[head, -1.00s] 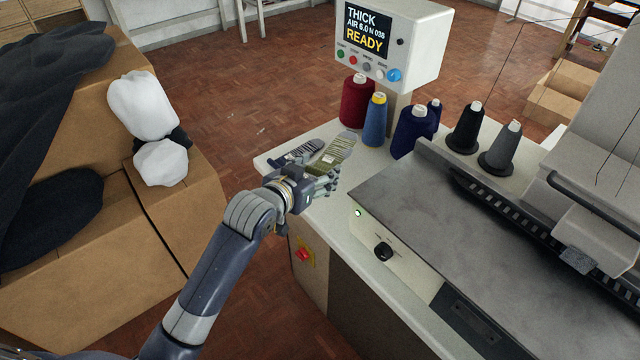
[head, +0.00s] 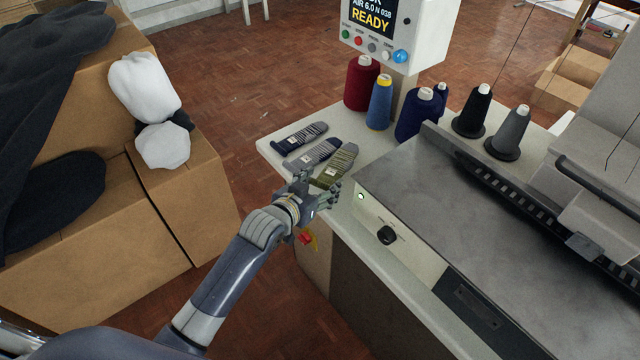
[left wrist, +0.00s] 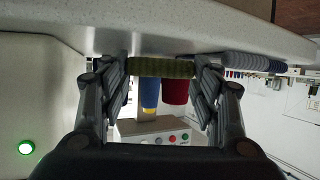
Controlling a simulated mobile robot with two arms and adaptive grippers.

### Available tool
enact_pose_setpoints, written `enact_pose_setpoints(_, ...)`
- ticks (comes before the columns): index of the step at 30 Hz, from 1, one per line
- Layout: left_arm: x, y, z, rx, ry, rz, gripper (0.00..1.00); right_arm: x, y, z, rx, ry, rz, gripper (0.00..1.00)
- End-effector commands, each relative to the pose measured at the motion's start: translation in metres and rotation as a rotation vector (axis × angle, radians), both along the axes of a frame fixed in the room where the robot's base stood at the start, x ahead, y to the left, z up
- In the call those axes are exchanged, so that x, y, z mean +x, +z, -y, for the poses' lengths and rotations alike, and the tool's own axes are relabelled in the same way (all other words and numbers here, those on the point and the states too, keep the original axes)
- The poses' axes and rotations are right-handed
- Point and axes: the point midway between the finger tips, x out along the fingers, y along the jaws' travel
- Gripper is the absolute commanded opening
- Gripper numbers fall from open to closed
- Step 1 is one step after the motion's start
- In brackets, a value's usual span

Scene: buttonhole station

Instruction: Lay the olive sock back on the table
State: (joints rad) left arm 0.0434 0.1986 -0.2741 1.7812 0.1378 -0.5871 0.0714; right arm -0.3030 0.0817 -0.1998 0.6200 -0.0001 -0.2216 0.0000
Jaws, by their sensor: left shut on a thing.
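The olive sock (head: 338,166) has paler stripes and lies along the table top (head: 272,150) near its front left edge, at the right end of a row of socks. My left gripper (head: 318,187) is shut on its near end. In the left wrist view the olive sock (left wrist: 162,68) spans between both fingers, close under the table surface (left wrist: 220,25), which shows upside down. Whether its whole length touches the table I cannot tell. My right gripper is not in view.
A grey striped sock (head: 314,153) and a navy striped sock (head: 300,138) lie to the left of the olive one. Thread cones (head: 379,103) stand behind. The machine bed (head: 450,215) is close on the right. Cardboard boxes (head: 190,205) stand left, across a gap.

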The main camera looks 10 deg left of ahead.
Motion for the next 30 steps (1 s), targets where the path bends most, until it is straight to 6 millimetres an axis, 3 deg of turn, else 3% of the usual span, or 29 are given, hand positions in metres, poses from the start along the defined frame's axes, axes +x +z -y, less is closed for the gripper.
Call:
enact_pose_setpoints(6, 0.000, -0.007, 0.000, 0.000, 0.000, -0.001, 0.41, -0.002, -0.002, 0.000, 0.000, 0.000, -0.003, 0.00)
enact_pose_setpoints(7, 0.000, -0.007, 0.000, 0.000, 0.000, -0.001, 0.60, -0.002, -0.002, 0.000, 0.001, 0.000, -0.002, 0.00)
enact_pose_setpoints(9, 0.000, -0.006, 0.000, 0.000, 0.000, -0.001, 0.76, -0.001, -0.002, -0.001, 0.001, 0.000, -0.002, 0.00)
enact_pose_setpoints(10, 0.000, -0.006, 0.000, 0.000, 0.000, -0.001, 0.78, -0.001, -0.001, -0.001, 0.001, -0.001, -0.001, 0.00)
enact_pose_setpoints(20, 0.000, -0.006, 0.000, 0.000, 0.000, 0.000, 0.78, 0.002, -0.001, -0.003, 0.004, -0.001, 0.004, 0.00)
enact_pose_setpoints(24, 0.000, 0.004, 0.000, -0.001, 0.000, 0.002, 0.78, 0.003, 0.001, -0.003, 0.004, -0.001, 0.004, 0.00)
enact_pose_setpoints(30, -0.027, 0.012, -0.008, 0.001, 0.000, 0.000, 0.78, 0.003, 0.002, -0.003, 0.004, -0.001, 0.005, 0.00)
